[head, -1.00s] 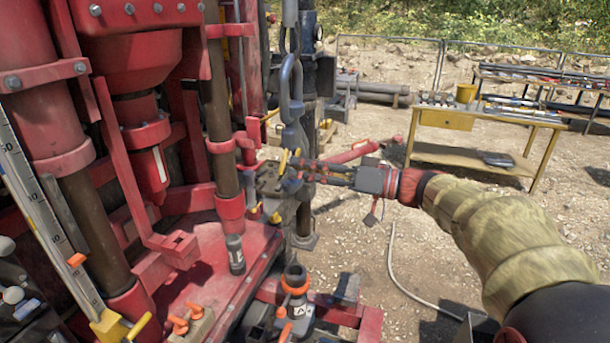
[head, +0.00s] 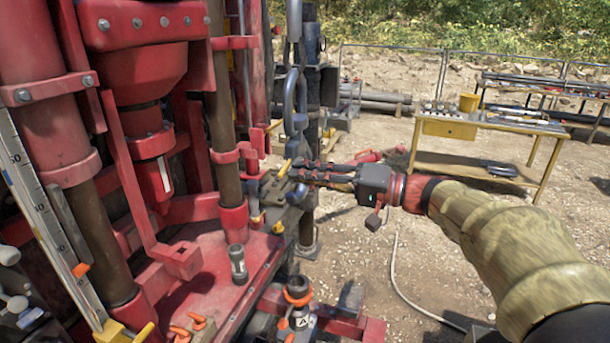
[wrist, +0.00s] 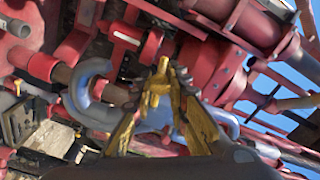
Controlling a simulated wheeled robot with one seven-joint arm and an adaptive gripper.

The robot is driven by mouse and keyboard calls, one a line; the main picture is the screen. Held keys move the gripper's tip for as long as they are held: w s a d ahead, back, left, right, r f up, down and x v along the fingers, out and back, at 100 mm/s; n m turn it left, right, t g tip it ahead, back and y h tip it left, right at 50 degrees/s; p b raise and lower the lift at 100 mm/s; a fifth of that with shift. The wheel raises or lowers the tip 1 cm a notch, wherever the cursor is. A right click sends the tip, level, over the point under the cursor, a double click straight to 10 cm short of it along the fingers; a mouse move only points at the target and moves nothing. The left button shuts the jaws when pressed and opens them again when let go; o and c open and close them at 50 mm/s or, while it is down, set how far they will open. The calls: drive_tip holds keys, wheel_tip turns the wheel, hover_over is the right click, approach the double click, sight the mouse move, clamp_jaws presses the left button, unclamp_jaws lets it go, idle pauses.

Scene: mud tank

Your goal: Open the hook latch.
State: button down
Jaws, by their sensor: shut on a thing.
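A yellow latch piece (head: 284,168) sticks up beside the red rig, and it also shows in the wrist view (wrist: 158,86). My gripper (head: 298,170) comes in from the right at this piece. In the wrist view my gripper (wrist: 158,100) has one finger on each side of the yellow piece and is shut on it. A blue-grey hook (head: 291,98) hangs upright just above my fingertips. A curved blue-grey part, seemingly this hook, shows left of the fingers in the wrist view (wrist: 80,95). My fingers partly hide where the latch joins its mount.
The red rig (head: 190,260) with its columns and deck fills the left side, close to my gripper. A grey hose (head: 405,285) lies on the gravel. A yellow workbench (head: 447,130) stands at the back right. Gravel between bench and rig is mostly open.

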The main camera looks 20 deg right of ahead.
idle(0.3)
drive_tip(key=c, duration=1.7)
unclamp_jaws()
drive_tip(key=shift+d, duration=0.1)
drive_tip(key=v, duration=1.2)
